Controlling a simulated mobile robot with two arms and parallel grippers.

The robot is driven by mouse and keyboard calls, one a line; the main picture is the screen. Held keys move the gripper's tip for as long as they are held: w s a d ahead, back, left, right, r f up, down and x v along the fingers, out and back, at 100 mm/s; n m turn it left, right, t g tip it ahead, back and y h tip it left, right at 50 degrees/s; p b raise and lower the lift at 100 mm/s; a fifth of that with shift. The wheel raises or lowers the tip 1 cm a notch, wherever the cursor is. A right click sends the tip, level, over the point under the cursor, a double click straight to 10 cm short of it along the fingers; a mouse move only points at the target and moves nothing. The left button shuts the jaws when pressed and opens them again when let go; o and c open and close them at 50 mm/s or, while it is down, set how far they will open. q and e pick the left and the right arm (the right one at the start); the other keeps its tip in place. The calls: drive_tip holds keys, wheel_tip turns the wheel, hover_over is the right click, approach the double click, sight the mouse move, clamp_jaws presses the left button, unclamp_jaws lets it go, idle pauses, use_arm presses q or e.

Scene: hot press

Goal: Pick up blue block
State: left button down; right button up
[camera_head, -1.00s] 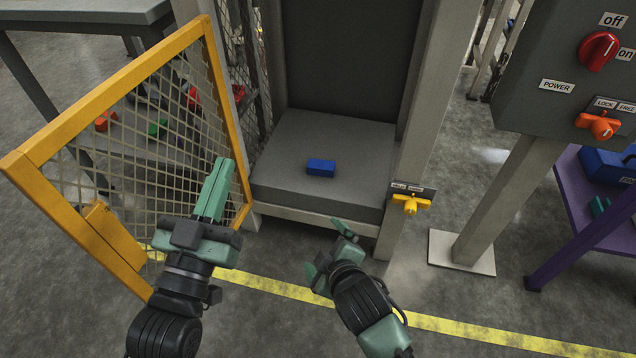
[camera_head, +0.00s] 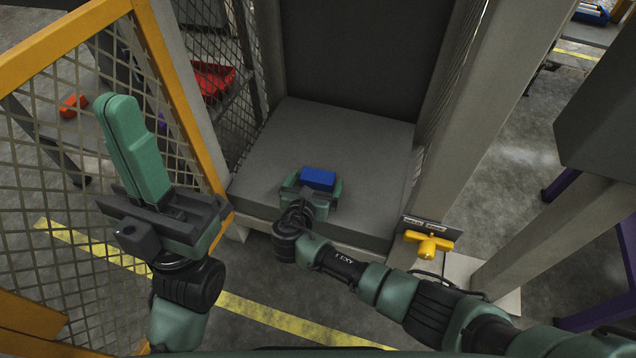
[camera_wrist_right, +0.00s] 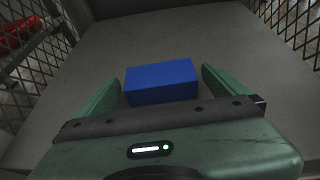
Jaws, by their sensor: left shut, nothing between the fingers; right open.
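The blue block (camera_head: 318,179) lies on the grey press bed (camera_head: 330,130). My right gripper (camera_head: 313,188) is at the block, low over the bed, with its fingers open. In the right wrist view the blue block (camera_wrist_right: 161,82) sits between the two green fingers of my right gripper (camera_wrist_right: 163,88), with a visible gap on the right side and a narrow one on the left. My left gripper (camera_head: 122,102) is shut and empty, raised in front of the open yellow-framed mesh door (camera_head: 180,70).
Grey posts and mesh side walls (camera_head: 455,80) flank the bed. A yellow lock handle (camera_head: 428,245) is on the right post. A red bin (camera_head: 212,80) and an orange block (camera_head: 73,105) show beyond the mesh at left.

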drive_tip(key=x, duration=0.2)
drive_tip(key=shift+w+d+f+b, duration=0.15)
drive_tip(key=shift+w+b, duration=0.1)
drive_tip(key=shift+b, duration=0.15)
drive_tip(key=c, duration=1.4)
drive_tip(key=shift+c, duration=0.2)
